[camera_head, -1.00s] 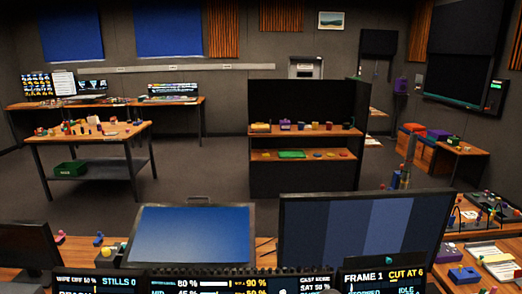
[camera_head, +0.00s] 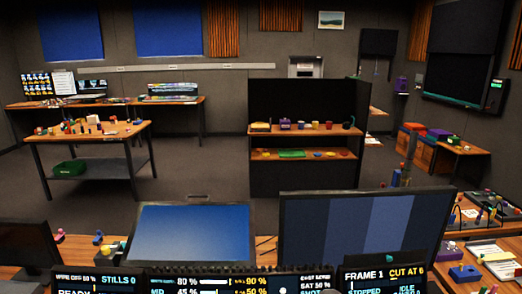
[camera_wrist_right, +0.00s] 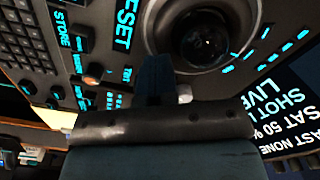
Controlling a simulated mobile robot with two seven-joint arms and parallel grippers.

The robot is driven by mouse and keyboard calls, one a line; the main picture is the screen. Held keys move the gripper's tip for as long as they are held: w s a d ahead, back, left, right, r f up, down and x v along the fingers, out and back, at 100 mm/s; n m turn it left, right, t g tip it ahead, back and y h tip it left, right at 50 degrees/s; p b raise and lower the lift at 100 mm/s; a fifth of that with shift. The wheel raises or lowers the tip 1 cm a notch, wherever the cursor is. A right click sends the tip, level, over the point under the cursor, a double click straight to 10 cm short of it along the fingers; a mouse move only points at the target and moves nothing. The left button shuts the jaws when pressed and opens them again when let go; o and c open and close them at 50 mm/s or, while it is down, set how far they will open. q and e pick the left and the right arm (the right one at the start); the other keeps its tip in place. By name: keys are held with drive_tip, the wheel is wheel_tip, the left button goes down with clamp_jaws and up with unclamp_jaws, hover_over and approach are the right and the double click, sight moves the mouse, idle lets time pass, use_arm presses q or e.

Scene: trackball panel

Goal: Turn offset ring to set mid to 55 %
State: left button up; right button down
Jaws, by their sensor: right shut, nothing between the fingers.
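In the right wrist view a dark glossy trackball (camera_wrist_right: 207,40) sits inside a wide grey ring (camera_wrist_right: 163,24) on the black panel. My right gripper (camera_wrist_right: 154,75) is shut and empty. Its fingertips are just below the ring's lower left edge in the picture; I cannot tell if they touch it. In the head view the panel's readout (camera_head: 215,284) at the bottom edge shows MID at what looks like 45 %, with 80 % and 90 % above. My left gripper is in neither view.
Lit RESET (camera_wrist_right: 124,22) and STORE labels, with knobs and buttons, lie left of the ring in the wrist view. A tilted text display (camera_wrist_right: 292,85) is at right. In the head view a large monitor (camera_head: 365,235) and a blue screen (camera_head: 192,236) stand behind the panel.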

use_arm(q)
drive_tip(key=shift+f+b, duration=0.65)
drive_tip(key=shift+b, duration=0.05)
use_arm(e)
drive_tip(key=shift+f, duration=0.75)
drive_tip(key=shift+r, duration=0.25)
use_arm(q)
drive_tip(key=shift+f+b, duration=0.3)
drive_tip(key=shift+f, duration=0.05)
use_arm(e)
drive_tip(key=shift+f, duration=0.25)
idle(0.5)
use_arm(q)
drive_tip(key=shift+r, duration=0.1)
use_arm(e)
drive_tip(key=shift+s+a+m, duration=0.25)
drive_tip(key=shift+m, duration=0.75)
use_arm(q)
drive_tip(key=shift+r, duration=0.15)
use_arm(e)
drive_tip(key=shift+s+a+m, duration=0.15)
drive_tip(key=shift+a+m, duration=0.15)
drive_tip(key=shift+m, duration=0.7)
drive_tip(key=shift+a, duration=0.1)
